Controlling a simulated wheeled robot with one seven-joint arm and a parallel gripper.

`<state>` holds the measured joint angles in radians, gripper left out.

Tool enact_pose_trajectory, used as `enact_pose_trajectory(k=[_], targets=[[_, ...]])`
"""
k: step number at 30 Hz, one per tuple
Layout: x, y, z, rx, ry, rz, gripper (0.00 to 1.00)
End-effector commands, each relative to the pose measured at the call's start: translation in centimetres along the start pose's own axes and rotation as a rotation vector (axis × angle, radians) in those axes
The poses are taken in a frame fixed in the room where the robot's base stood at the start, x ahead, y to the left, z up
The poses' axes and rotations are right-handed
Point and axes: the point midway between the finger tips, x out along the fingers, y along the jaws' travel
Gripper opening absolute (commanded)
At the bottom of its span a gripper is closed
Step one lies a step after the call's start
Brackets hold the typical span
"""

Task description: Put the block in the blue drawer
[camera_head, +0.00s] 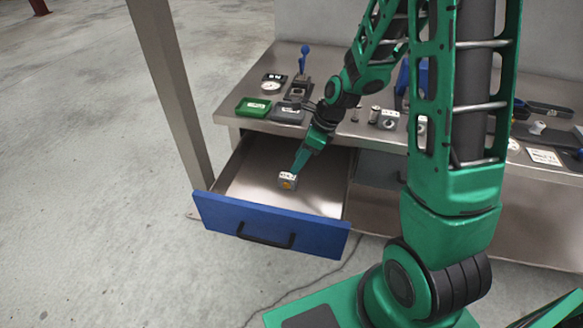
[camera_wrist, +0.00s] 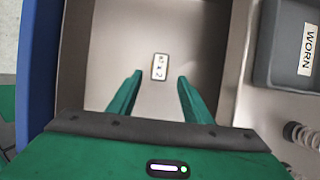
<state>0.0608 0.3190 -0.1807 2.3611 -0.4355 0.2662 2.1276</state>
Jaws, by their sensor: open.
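The blue drawer (camera_head: 270,228) is pulled out from under the bench, with a blue front and dark handle. Its blue front also shows at the left of the wrist view (camera_wrist: 40,60). The block (camera_head: 288,181), small and pale with dark marks and an orange-yellow patch, is inside the drawer. In the wrist view the block (camera_wrist: 160,66) appears on the bare drawer floor. My gripper (camera_head: 297,168) reaches down into the drawer at the block. In the wrist view its green fingers (camera_wrist: 160,76) are spread apart, with gaps on both sides of the block.
A green tray (camera_head: 253,107) and a grey tray (camera_head: 287,113) stand on the bench edge above the drawer. The grey tray in the wrist view (camera_wrist: 262,70) is labelled WORN. A metal post (camera_head: 165,80) stands left of the drawer. The drawer floor around the block is clear.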

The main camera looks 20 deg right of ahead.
Motion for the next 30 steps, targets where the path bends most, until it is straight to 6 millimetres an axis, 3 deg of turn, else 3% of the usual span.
enact_pose_trajectory(k=[3,14,17,23,30], targets=[[-1.3,-0.1,0.0,0.0,-0.001,-0.002,0.45],[-2.4,0.0,-0.1,-0.012,0.003,-0.002,0.45],[-3.5,0.1,-0.9,-0.08,0.023,-0.01,0.45],[-9.0,1.1,-4.8,-0.414,0.126,-0.019,0.45],[-16.1,4.3,-10.6,-0.859,0.256,0.05,0.45]])
